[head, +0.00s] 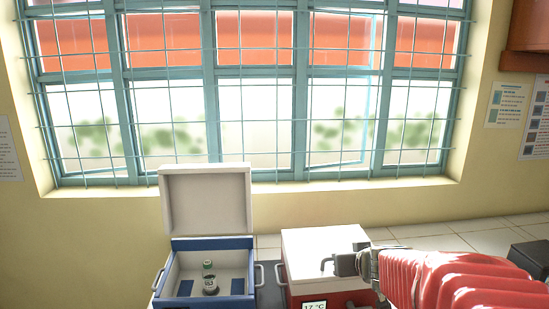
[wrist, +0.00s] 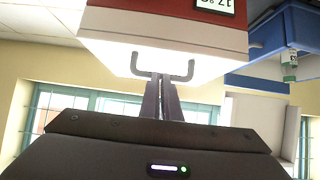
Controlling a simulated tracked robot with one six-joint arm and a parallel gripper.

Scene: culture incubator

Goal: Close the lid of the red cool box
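The red cool box (head: 334,298) stands right of centre in the head view. Its white lid (head: 318,240) lies flat on top, with no clear gap at the front; the right side is hidden by my arm. In the wrist view, which is upside down, the red box (wrist: 180,18) and white lid (wrist: 110,40) also show. A dark U-shaped handle (wrist: 135,66) is at the lid. My gripper (wrist: 163,82) has its fingers close together, tips at the handle's bar. I cannot tell whether they touch it. The gripper (head: 338,265) is over the lid in the head view.
A blue cool box (head: 207,243) stands to the left, its white lid (head: 206,200) raised upright. A small bottle (head: 208,270) stands inside it. A barred window (head: 250,120) is behind. The tiled counter (head: 440,236) is bare at the right, up to a dark object (head: 530,258).

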